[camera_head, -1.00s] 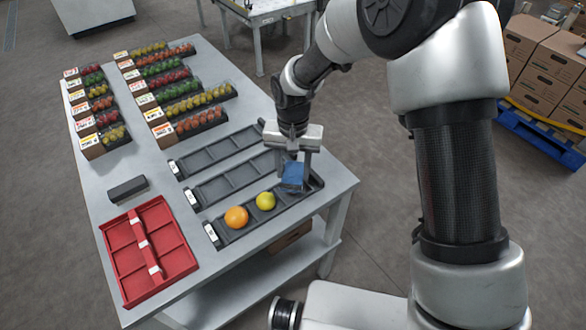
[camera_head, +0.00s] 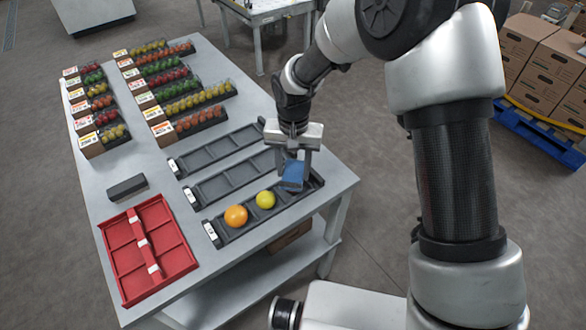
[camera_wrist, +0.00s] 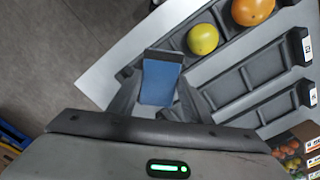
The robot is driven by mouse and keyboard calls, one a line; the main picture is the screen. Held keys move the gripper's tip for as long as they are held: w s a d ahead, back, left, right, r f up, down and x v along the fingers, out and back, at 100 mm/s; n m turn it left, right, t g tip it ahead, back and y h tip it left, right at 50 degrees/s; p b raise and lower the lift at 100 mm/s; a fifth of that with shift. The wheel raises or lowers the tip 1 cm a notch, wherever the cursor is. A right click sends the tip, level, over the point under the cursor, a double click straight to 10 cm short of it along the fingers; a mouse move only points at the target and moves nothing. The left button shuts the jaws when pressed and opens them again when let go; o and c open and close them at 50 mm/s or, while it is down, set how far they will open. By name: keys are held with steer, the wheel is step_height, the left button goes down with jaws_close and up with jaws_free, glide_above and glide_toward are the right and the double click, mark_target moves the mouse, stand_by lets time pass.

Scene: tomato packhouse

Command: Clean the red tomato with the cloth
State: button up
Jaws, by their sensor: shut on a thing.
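My gripper (camera_head: 293,168) is shut on a folded blue cloth (camera_head: 293,179) over the right end of the nearest dark tray (camera_head: 218,224). In the wrist view the cloth (camera_wrist: 160,82) sits between the two fingers of my gripper (camera_wrist: 156,90). No red tomato shows in that tray; whatever lies under the cloth is hidden. A yellow tomato (camera_head: 265,200) and an orange tomato (camera_head: 236,216) lie in the tray left of the cloth. They also show in the wrist view, the yellow one (camera_wrist: 203,39) nearer the cloth than the orange one (camera_wrist: 252,9).
Two empty dark trays (camera_head: 215,150) lie behind the nearest one. A red divided crate (camera_head: 120,270) and a small dark block (camera_head: 127,187) are at the left. Several punnets of tomatoes (camera_head: 160,66) fill the back of the table (camera_head: 225,60). The table's right edge is close to my gripper.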

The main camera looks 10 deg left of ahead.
mark_target(292, 182)
steer(key=shift+w, duration=0.8)
steer(key=shift+s+d+f+b, duration=0.1)
steer(key=shift+s+b, duration=0.1)
steer(key=shift+s, duration=1)
steer(key=shift+s+d+f+b, duration=0.1)
steer(key=shift+s+b, duration=0.1)
steer(key=shift+s, duration=1)
steer(key=shift+c, duration=0.4)
steer(key=shift+w+a+r, duration=0.1)
steer(key=shift+w, duration=1.1)
steer(key=shift+w+a+r, duration=0.1)
steer(key=shift+w, duration=1.1)
steer(key=shift+s, duration=0.15)
steer(key=shift+s+d, duration=0.15)
steer(key=shift+s, duration=1.9)
